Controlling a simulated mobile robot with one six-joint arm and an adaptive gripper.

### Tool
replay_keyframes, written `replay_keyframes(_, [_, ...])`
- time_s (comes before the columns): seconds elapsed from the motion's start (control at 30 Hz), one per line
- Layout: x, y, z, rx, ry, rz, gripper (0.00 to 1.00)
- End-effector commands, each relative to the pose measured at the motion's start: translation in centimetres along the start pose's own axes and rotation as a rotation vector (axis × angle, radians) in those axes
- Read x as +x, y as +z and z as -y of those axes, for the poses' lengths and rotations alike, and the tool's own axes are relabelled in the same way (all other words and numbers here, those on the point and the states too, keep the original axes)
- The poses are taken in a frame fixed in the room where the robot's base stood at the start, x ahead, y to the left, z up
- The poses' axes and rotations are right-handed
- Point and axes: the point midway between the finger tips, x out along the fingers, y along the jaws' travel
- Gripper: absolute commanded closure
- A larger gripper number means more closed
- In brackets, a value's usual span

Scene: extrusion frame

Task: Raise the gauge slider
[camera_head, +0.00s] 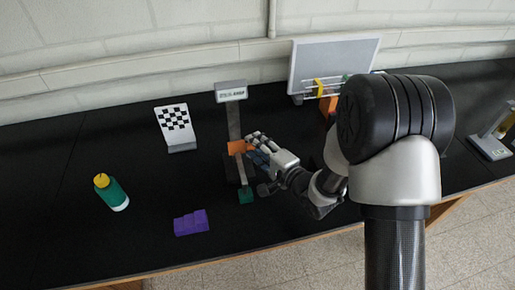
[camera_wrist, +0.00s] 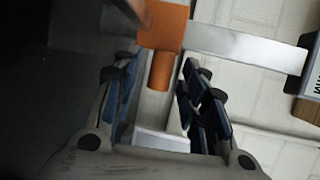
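The orange gauge slider (camera_head: 236,147) sits partway up a grey upright post (camera_head: 234,122) topped by a small sign (camera_head: 231,91). In the wrist view the slider's block (camera_wrist: 165,24) is on the pale metal post (camera_wrist: 245,48), and its round orange peg (camera_wrist: 160,72) points toward my gripper. My gripper (camera_wrist: 157,75) is open, with blue-padded fingers on either side of the peg. Narrow gaps seem to show beside the peg. In the head view my gripper (camera_head: 253,145) is right beside the slider, and its fingers partly hide the slider's right side.
On the black table are a purple stepped block (camera_head: 191,223), a green bottle (camera_head: 114,194) with a yellow cap and a checkerboard stand (camera_head: 175,127). A grey board (camera_head: 333,66) stands behind, partly hidden by my arm.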

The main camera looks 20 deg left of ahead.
Motion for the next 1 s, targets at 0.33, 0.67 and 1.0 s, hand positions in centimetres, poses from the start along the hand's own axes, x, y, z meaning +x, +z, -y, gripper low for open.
replay_keyframes(0.33, [0.09, -0.01, 0.0, 0.0, 0.0, 0.0, 0.66])
replay_keyframes(0.67, [0.06, -0.01, -0.06, 0.0, 0.002, 0.0, 0.88])
replay_keyframes(1.0, [0.02, 0.01, -0.23, 0.001, 0.006, 0.0, 1.0])
